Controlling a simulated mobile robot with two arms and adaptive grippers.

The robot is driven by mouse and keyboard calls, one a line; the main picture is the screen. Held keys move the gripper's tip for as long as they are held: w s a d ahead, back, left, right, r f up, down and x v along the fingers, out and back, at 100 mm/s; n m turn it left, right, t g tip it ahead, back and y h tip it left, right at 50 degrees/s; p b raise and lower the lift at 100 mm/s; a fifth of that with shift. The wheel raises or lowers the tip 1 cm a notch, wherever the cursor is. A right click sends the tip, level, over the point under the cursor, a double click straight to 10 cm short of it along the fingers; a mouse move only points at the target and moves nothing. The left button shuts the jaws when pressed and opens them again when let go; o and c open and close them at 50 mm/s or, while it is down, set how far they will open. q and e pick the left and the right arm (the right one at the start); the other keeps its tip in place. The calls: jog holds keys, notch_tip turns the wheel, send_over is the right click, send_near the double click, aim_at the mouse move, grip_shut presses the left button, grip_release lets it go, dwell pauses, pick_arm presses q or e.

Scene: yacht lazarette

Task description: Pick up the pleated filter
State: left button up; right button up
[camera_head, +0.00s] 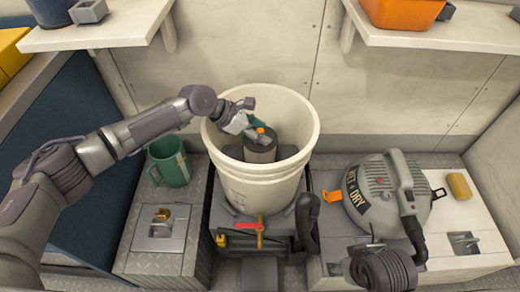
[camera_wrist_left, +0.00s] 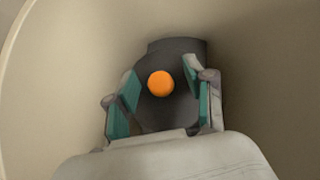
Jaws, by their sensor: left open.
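The pleated filter (camera_head: 262,153) is a dark grey cylinder standing inside a cream bucket (camera_head: 262,187), with an orange knob (camera_head: 260,130) on top. My left gripper (camera_head: 256,134) reaches into the bucket from the left, at the filter's top. In the left wrist view the gripper (camera_wrist_left: 165,92) is open, with one teal-padded finger on each side of the orange knob (camera_wrist_left: 160,84). The dark filter body (camera_wrist_left: 176,47) shows behind and between the fingers. A gap shows between the knob and both pads. The filter's lower part is hidden by the bucket wall.
The bucket's rim surrounds the left gripper closely. A green mug (camera_head: 169,162) stands left of the bucket. A grey wet/dry vacuum (camera_head: 378,193) and a yellow sponge (camera_head: 459,186) are on the right. Shelves (camera_head: 102,27) overhang at the upper left and right.

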pick_arm(q)
grip_shut()
jog(key=shift+r, duration=0.15)
dwell(0.4)
